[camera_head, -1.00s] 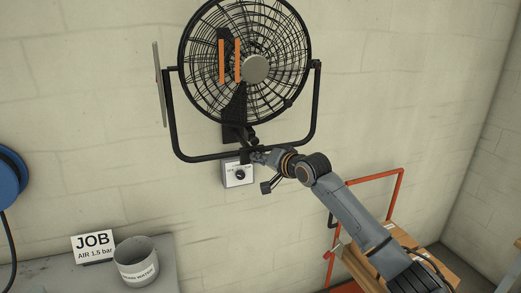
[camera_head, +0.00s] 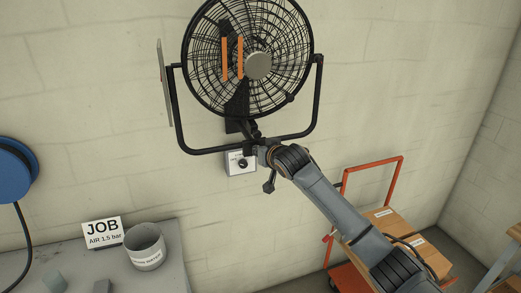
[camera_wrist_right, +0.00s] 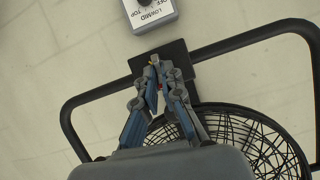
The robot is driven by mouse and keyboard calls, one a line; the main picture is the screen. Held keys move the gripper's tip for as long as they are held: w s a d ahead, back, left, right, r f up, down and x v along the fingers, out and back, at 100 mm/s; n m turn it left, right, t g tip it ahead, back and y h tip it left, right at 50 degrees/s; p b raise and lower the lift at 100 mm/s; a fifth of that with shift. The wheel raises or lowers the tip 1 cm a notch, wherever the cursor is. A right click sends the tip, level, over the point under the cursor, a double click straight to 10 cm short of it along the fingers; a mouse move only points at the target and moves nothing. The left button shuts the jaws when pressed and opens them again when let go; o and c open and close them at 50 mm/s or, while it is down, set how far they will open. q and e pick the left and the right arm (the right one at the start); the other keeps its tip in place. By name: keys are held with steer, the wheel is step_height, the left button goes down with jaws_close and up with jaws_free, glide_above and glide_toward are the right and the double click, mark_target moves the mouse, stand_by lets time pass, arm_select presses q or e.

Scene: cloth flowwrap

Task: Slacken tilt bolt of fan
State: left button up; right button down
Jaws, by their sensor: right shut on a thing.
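The black wall fan (camera_head: 258,66) hangs in a U-shaped yoke (camera_head: 317,98), with two orange strips on its cage. My right gripper (camera_head: 258,146) is at the bottom middle of the yoke, just above the switch box. In the right wrist view the fingertips (camera_wrist_right: 155,64) close together in front of a dark bracket plate (camera_wrist_right: 176,52). They are shut on a small part there, which I take to be the tilt bolt; the fingers mostly hide it. A small red spot shows beside the fingertips. My left gripper is not in view.
The fan's switch box (camera_head: 240,163) is close below the yoke; its dial label shows in the right wrist view (camera_wrist_right: 151,14). An orange trolley (camera_head: 401,175) with boxes stands at lower right. A grey bench (camera_head: 190,272) carries a JOB sign (camera_head: 102,233) and a bucket (camera_head: 146,249).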

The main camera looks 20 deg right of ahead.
steer(key=shift+f, duration=0.15)
steer(key=c, duration=1.5)
jaws_free()
steer(key=v, duration=1.2)
